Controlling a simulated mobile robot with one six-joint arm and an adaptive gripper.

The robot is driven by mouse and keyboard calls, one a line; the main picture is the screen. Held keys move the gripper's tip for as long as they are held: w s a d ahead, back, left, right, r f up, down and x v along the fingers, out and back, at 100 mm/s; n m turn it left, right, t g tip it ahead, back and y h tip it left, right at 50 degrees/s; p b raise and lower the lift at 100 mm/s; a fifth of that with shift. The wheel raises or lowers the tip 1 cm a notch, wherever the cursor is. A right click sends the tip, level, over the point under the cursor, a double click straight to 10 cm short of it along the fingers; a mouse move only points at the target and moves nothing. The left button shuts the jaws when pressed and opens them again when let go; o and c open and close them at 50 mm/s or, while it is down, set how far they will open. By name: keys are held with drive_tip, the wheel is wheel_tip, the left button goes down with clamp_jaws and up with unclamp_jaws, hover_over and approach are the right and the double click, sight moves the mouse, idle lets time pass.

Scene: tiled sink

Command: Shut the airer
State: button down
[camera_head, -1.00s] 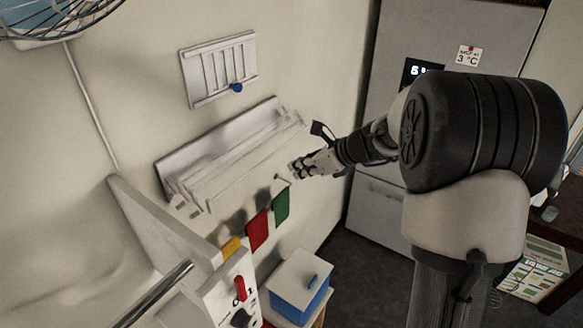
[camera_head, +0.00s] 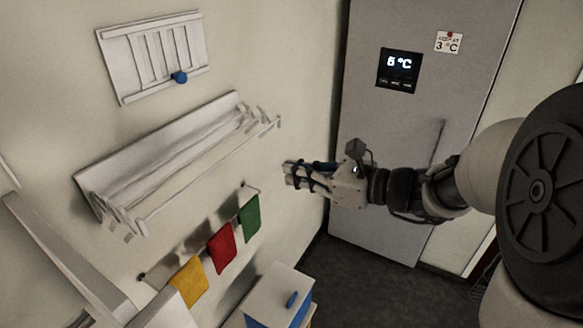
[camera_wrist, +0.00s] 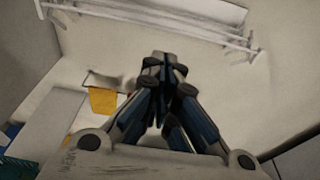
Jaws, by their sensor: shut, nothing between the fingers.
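The airer (camera_head: 163,146) is a white wall-mounted rack with a long back board and thin bars. Its front bar stands out from the wall on end arms, so it is at least partly open. It also shows across the top of the wrist view (camera_wrist: 190,10). My gripper (camera_head: 288,173) is to the right of the airer's right end and apart from it, pointing left. In the wrist view its fingers (camera_wrist: 165,62) are together and empty, below the airer's bars in the picture.
Below the airer, yellow (camera_head: 188,281), red (camera_head: 222,243) and green (camera_head: 250,216) cloths hang from a rail. A slatted white panel (camera_head: 150,58) with a blue knob is above. A lidded box (camera_head: 272,297) stands below, and a grey fridge (camera_head: 400,140) behind my arm.

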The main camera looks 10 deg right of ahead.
sight(223, 160)
drive_tip(key=s+a+p+x, duration=0.1)
drive_tip(key=x, duration=1.3)
drive_tip(key=shift+w+r, duration=0.15)
drive_tip(key=shift+r, duration=0.15)
drive_tip(key=shift+a, duration=0.1)
drive_tip(key=x, duration=0.2)
drive_tip(key=r+x, duration=0.1)
drive_tip(key=x, duration=0.1)
drive_tip(key=shift+w+a+f+b, duration=0.1)
drive_tip(key=shift+w+a+b, duration=0.2)
drive_tip(key=shift+b, duration=0.1)
drive_tip(key=shift+s, duration=0.1)
